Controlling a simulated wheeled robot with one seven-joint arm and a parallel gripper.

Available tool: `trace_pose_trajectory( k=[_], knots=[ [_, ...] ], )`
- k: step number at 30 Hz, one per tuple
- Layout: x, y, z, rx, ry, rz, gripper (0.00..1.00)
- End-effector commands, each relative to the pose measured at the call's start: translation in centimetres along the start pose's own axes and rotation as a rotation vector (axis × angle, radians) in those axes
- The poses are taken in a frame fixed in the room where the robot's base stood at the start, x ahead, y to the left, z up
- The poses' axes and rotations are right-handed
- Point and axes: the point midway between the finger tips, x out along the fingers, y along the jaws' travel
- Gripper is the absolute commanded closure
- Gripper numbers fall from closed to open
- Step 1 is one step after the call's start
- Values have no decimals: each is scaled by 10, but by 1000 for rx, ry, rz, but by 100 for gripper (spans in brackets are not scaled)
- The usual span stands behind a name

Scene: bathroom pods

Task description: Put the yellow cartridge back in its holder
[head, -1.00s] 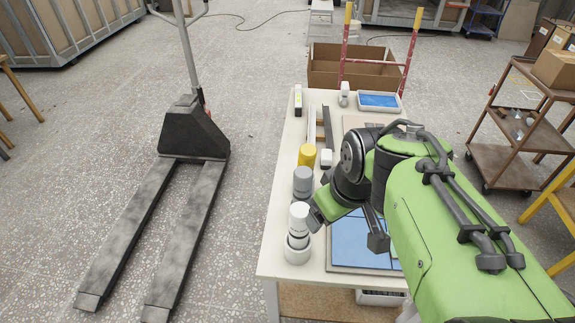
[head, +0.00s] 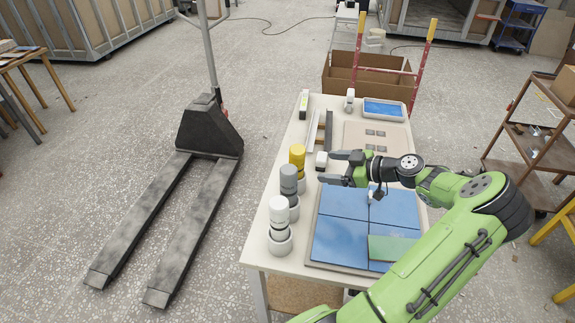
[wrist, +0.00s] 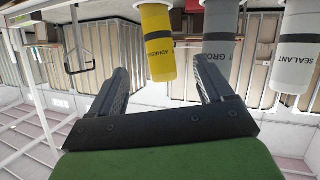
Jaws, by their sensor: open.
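The yellow cartridge (head: 297,157) stands upright near the left edge of the table, its lower end at a pale round holder (head: 300,184). I cannot tell how deep it sits.
Blue tiles (head: 345,215) cover the table's near part. A pallet truck (head: 205,130) stands on the floor to the left.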

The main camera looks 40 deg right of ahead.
Motion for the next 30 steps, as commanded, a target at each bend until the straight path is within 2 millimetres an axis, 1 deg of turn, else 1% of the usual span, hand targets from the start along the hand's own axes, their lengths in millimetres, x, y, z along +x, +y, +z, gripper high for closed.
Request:
trace_pose_trajectory(
  k=[1,6,9,11,16,18,21,26,27,29,30],
  knots=[
    [14,-1,0,1,3,-6,20],
    [55,-2,0,3,1,-5,20],
    [69,-1,0,3,0,-3,20],
    [75,-1,1,4,-2,-3,20],
    [106,0,-5,4,0,-6,20],
    [117,0,-4,4,-1,-4,20],
    [125,0,-3,4,-3,-4,20],
    [126,1,-3,4,-4,-2,20],
    [126,1,-3,4,-4,-2,21],
    [126,1,-3,4,-4,-3,31],
    [125,1,-3,4,-4,-3,37]
  ],
)
